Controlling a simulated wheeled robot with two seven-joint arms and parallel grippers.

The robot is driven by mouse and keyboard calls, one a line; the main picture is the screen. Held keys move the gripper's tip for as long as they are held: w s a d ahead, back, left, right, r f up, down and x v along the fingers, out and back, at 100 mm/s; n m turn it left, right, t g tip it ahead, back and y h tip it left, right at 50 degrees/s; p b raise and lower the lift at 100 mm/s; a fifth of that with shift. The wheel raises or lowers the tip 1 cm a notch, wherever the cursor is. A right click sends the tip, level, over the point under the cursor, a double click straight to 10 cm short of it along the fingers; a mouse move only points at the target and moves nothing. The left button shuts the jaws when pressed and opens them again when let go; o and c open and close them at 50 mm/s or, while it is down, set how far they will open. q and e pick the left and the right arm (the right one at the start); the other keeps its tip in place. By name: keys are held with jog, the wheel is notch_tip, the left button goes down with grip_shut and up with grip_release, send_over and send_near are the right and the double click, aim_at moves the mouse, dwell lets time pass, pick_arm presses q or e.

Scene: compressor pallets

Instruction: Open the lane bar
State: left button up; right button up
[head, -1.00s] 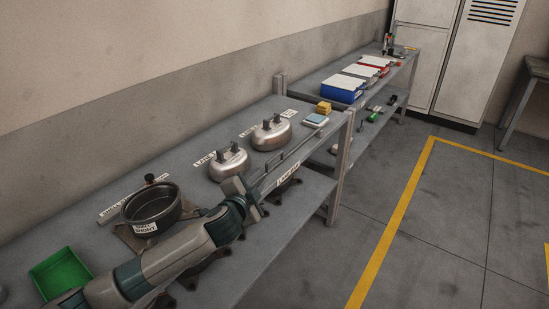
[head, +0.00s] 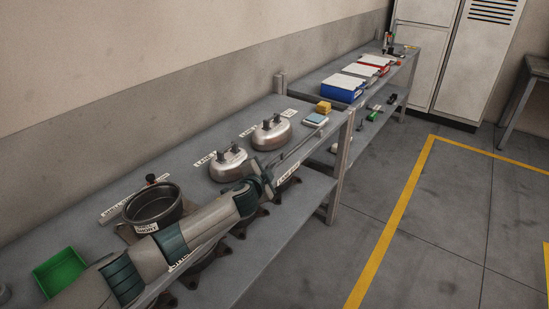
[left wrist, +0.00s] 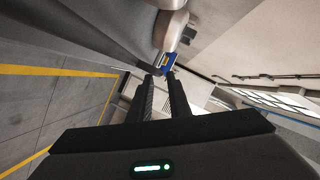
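The lane bar (head: 300,143) is a thin grey rail along the front edge of the near bench, beside a white label (head: 288,171). My left gripper (head: 268,178) is at the near end of the bar, partly hidden by my arm; I cannot tell whether it touches. In the left wrist view its two dark fingers (left wrist: 162,77) are apart with a gap between them, and no bar shows clearly between. My right gripper is not in view.
Two rounded metal housings (head: 229,164) (head: 270,134) stand just behind the bar. A dark round pan (head: 152,206) and a green tray (head: 59,271) are nearer. A yellow block (head: 323,107) and blue-topped block (head: 315,120) sit beyond. The floor at right is clear.

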aim_at(273, 160)
pick_arm(q)
jog(key=x, duration=0.3)
jog(key=shift+w+d+f, duration=0.1)
jog(key=shift+w+f, duration=0.05)
jog(key=shift+w, duration=0.15)
jog(key=shift+x, duration=0.8)
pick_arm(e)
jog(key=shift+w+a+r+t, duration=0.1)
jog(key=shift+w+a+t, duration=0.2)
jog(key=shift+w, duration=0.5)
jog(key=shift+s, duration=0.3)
pick_arm(q)
grip_shut()
